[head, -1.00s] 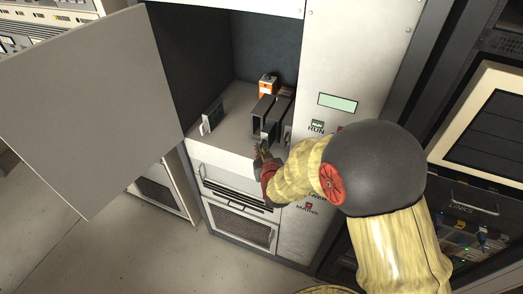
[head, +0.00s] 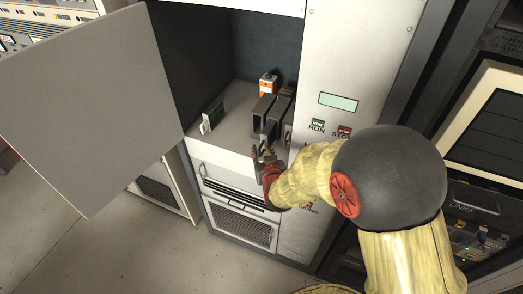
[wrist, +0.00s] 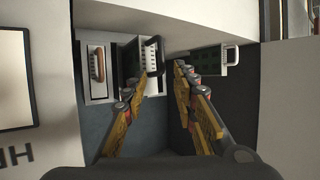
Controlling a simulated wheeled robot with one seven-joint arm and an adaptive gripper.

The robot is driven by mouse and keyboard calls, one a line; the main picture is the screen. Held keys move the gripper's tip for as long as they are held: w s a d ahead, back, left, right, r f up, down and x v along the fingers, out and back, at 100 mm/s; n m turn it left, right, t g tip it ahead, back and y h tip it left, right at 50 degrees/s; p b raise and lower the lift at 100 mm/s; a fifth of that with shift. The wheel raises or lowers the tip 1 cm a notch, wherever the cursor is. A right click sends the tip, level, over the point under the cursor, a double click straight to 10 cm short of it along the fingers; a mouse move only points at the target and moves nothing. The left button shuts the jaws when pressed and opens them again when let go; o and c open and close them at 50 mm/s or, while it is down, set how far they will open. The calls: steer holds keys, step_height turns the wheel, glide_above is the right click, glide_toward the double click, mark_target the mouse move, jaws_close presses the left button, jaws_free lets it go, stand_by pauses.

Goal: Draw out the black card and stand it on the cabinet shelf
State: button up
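A card with a dark handle (wrist: 153,56), which I take for the black card, shows a pale front plate and a green board in the wrist view. In the head view the card (head: 269,131) juts from the front of a dark card housing (head: 263,107) on the cabinet shelf (head: 235,126). My gripper (wrist: 158,76) is open, with its fingertips apart around the handle's line; whether they touch it I cannot tell. In the head view my gripper (head: 265,154) is at the shelf's front edge, just before the card.
Another card (head: 211,117) stands on the shelf's left, also in the wrist view (wrist: 214,62). A card with an orange-brown handle (wrist: 97,64) is beside the dark-handled one. An orange-and-white box (head: 267,84) stands behind.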

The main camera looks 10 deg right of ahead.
steer(key=v, duration=0.9)
steer(key=shift+s, duration=0.35)
steer(key=shift+a, duration=0.1)
steer(key=s+a+f+n+g+y+b, duration=0.15)
steer(key=s+a+f+g, duration=0.25)
steer(key=s+f+g, duration=0.55)
steer(key=s+d+r+t+b, duration=0.1)
steer(key=s+d+r+b, duration=0.3)
steer(key=s+r+b, duration=0.1)
steer(key=s+d+r+m+h+b, duration=0.1)
steer(key=s+d+r+b, duration=0.3)
steer(key=s+r, duration=0.3)
steer(key=shift+s+r+t+b, duration=0.4)
steer(key=shift+s+b, duration=0.25)
steer(key=shift+s, duration=0.1)
